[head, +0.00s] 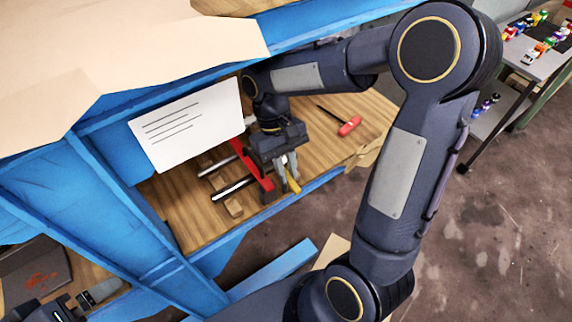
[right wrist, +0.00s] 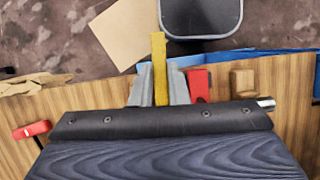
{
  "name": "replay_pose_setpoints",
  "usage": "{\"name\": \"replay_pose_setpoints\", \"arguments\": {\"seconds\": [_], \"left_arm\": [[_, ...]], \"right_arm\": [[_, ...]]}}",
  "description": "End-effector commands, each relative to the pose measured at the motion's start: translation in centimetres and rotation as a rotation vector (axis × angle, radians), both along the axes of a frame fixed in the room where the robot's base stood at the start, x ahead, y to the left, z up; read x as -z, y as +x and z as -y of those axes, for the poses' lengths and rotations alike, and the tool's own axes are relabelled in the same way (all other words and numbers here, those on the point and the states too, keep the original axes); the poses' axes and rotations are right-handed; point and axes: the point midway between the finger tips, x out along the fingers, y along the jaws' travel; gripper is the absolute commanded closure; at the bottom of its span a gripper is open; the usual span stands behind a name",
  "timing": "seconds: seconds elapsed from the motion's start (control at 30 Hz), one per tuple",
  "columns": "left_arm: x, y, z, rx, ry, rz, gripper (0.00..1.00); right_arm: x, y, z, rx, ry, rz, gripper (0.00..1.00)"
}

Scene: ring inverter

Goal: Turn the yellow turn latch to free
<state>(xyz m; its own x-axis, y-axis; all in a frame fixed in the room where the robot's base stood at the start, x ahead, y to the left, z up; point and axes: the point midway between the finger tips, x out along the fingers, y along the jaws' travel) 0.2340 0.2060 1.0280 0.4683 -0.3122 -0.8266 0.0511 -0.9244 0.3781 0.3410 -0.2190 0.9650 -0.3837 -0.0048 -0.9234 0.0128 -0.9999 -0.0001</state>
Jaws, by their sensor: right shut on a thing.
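The yellow turn latch (head: 293,186) shows as a narrow strip at the front of the wooden shelf in the head view. It also shows in the right wrist view (right wrist: 159,50), upright in the picture. My right gripper (head: 286,172) is shut on it, with one grey finger on each side. The latch's lower part is hidden behind the gripper in the right wrist view. A red bar (head: 250,164) lies beside the gripper, with silver rods (head: 234,187) running from it. At the bottom left, a dark part of my left gripper (head: 70,308) shows, its fingers unclear.
A white card with printed lines (head: 187,124) stands left of my right gripper. A red-handled tool (head: 349,126) lies on the wooden shelf (head: 182,222) to the right. Blue frame beams (head: 125,205) border the shelf. A grey bin (right wrist: 201,17) shows beyond its edge.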

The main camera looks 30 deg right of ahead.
Motion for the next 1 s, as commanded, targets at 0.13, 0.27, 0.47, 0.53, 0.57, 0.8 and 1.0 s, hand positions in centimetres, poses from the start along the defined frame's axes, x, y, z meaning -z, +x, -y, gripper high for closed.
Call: {"name": "replay_pose_setpoints", "arguments": {"seconds": [0.13, 0.27, 0.47, 0.53, 0.57, 0.8, 1.0], "left_arm": [[-0.31, 0.00, 0.00, 0.000, 0.000, 0.000, 0.00], [-0.37, -0.01, 0.00, 0.000, 0.000, 0.000, 0.00], [-0.39, 0.00, 0.00, 0.000, 0.000, 0.000, 0.00], [-0.38, 0.00, 0.01, 0.000, 0.000, 0.000, 0.00], [-0.38, 0.00, 0.00, 0.000, 0.000, 0.000, 0.00], [-0.38, 0.00, 0.00, 0.000, 0.000, 0.000, 0.00], [-0.38, 0.00, 0.00, 0.000, 0.000, 0.000, 0.00]], "right_arm": [[-0.09, 0.07, 0.04, -0.049, 0.000, 0.002, 1.00], [-0.05, 0.09, 0.06, -0.072, 0.001, 0.003, 1.00], [-0.02, 0.10, 0.09, -0.083, 0.000, 0.004, 1.00], [-0.02, 0.09, 0.09, -0.083, 0.000, 0.004, 1.00], [-0.02, 0.09, 0.10, -0.083, 0.000, 0.004, 1.00], [-0.02, 0.09, 0.10, -0.083, 0.000, 0.004, 0.76], [-0.01, 0.06, 0.09, -0.081, 0.000, 0.002, 0.64]]}}
